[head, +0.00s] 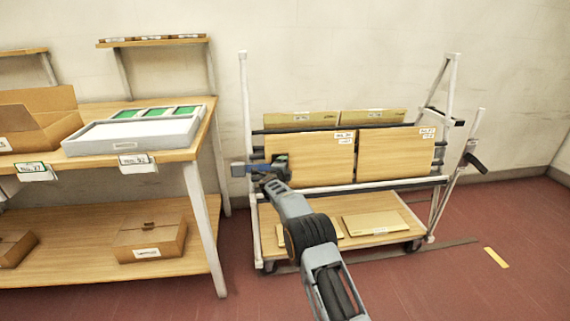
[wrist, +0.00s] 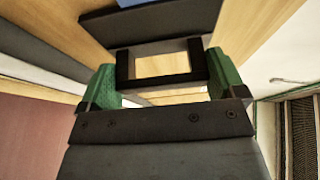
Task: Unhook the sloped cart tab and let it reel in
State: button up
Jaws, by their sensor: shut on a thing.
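The cart (head: 247,110) stands against the wall with sloped boards leaning on its rack. My gripper (head: 274,167) is at the left end of the rack, near the cart's left upright. In the wrist view, its green fingers (wrist: 165,72) sit on either side of a black frame-shaped tab (wrist: 165,82) with a rectangular opening, and they are shut on it. My gripper hides most of the tab there. I cannot tell whether the tab is still hooked.
A wooden workbench (head: 188,153) with a pale tray (head: 130,142) and cardboard boxes stands on the left. Flat boards lie on the cart's lower deck (head: 408,215). The red floor in front is clear.

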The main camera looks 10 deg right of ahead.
jog(key=a+p, duration=0.3)
jog(key=a, duration=0.8)
jog(key=shift+w, duration=0.15)
jog(key=shift+a+r, duration=0.1)
jog(key=shift+a, duration=0.1)
jog(key=o, duration=1)
jog(key=shift+a, duration=0.2)
jog(key=p+v, duration=0.2)
jog(key=v, duration=1.1)
jog(key=shift+s+p, duration=0.35)
jog(key=shift+s, duration=0.05)
